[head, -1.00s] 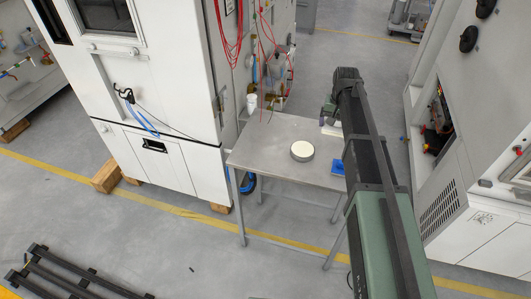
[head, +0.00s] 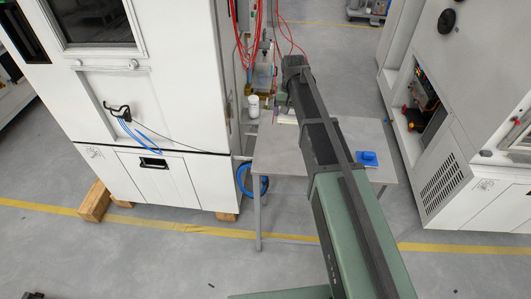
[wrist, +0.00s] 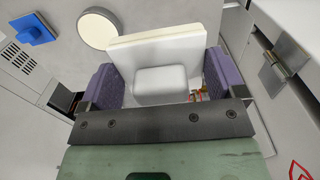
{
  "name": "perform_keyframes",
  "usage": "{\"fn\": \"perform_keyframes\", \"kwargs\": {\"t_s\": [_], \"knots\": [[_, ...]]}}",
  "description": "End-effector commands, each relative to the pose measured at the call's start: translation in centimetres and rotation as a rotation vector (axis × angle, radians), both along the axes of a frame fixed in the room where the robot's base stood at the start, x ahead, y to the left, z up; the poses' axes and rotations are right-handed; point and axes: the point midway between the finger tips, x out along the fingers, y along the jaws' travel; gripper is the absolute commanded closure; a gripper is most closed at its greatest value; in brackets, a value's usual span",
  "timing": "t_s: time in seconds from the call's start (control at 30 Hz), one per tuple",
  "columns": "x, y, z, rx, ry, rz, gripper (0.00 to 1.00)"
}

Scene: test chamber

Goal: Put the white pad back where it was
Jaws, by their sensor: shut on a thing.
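The white pad (wrist: 165,48) is a thick, pale slab held between the two purple fingers of my gripper (wrist: 162,78) in the wrist view. My gripper is shut on it, one finger at each side. In the head view my gripper (head: 283,101) is over the back left part of the grey metal table (head: 350,131), by the white cabinet. A small edge of the pad (head: 287,119) shows there, partly hidden by my arm. I cannot tell whether the pad touches the table.
A round cream disc (wrist: 97,28) lies beyond the pad in the wrist view; my arm hides it in the head view. A blue block (head: 367,158) sits on the table's right. A white bottle (head: 253,106), red cables and the cabinet (head: 180,90) stand close left.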

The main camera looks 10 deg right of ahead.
Motion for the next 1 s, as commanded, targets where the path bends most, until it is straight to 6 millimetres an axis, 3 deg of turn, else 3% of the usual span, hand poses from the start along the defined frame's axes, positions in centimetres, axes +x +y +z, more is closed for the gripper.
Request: {"fn": "perform_keyframes", "kwargs": {"t_s": [0.17,0.27,0.63,0.73,0.9,1.0], "knots": [[0.0,-0.1,-0.5,0.000,0.000,-0.001,0.30],[0.0,-0.1,-2.5,0.000,0.000,-0.001,0.30],[0.0,-0.1,-14.9,0.000,0.000,-0.001,0.30],[0.0,-0.1,-16.3,0.000,0.000,-0.001,0.30],[0.0,-0.1,-16.1,0.000,0.000,-0.001,0.30],[0.0,-0.2,-18.1,0.000,0.000,-0.001,0.30]]}}
